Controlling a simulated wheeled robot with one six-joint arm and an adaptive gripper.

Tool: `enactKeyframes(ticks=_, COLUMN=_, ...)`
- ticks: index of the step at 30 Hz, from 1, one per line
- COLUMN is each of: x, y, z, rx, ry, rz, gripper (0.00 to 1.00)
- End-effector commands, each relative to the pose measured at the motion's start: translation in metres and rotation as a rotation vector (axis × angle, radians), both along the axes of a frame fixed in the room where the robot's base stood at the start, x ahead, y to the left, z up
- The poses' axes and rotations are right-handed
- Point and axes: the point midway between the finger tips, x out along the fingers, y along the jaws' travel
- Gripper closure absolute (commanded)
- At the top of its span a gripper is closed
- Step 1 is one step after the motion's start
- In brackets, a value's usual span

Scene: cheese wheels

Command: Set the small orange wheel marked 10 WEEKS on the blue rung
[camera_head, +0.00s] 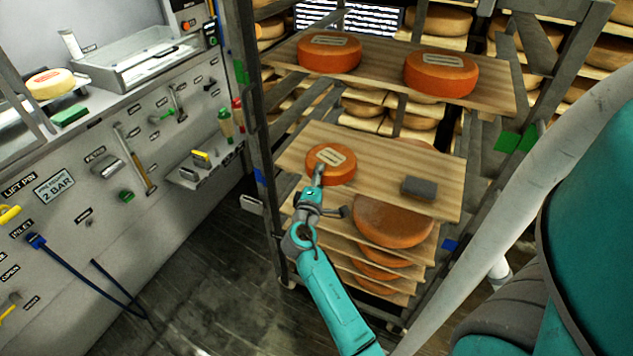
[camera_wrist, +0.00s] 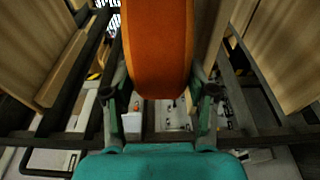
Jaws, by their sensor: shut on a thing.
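A small orange cheese wheel (camera_head: 338,178) with a pale label shows at the left of the middle wooden board (camera_head: 380,198); the label's text is too small to read. My gripper (camera_head: 318,182) is at the wheel's front edge and shut on it. In the wrist view the wheel (camera_wrist: 158,45) is between my two fingers. I cannot tell whether its underside touches the board. Blue marks sit on the rack's left post (camera_head: 260,176) and right post (camera_head: 450,245), close to the middle board's level.
A dark grey block (camera_head: 419,187) lies on the middle board's right part. Two larger orange wheels (camera_head: 329,54) (camera_head: 441,73) rest on the board above (camera_head: 385,78). Green marks (camera_head: 508,141) sit higher on the posts. A large wheel (camera_head: 393,222) sits below. A tool wall (camera_head: 130,150) stands left.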

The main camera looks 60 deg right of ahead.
Motion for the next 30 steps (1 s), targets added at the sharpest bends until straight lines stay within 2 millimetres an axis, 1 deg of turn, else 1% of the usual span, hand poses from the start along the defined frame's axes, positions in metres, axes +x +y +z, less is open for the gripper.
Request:
enactKeyframes(ticks=1, x=0.000, y=-0.005, z=0.003, rx=-0.005, ry=-0.002, rz=-0.002, gripper=1.00)
enactKeyframes(ticks=8, x=0.001, y=-0.021, z=0.003, rx=-0.005, ry=-0.004, rz=-0.002, gripper=1.00)
enactKeyframes(ticks=12, x=0.002, y=-0.021, z=-0.006, rx=-0.004, ry=-0.002, rz=-0.001, gripper=1.00)
enactKeyframes(ticks=18, x=0.002, y=-0.021, z=-0.016, rx=-0.005, ry=-0.002, rz=-0.001, gripper=1.00)
enactKeyframes(ticks=30, x=0.002, y=-0.021, z=-0.021, rx=-0.005, ry=-0.004, rz=-0.001, gripper=1.00)
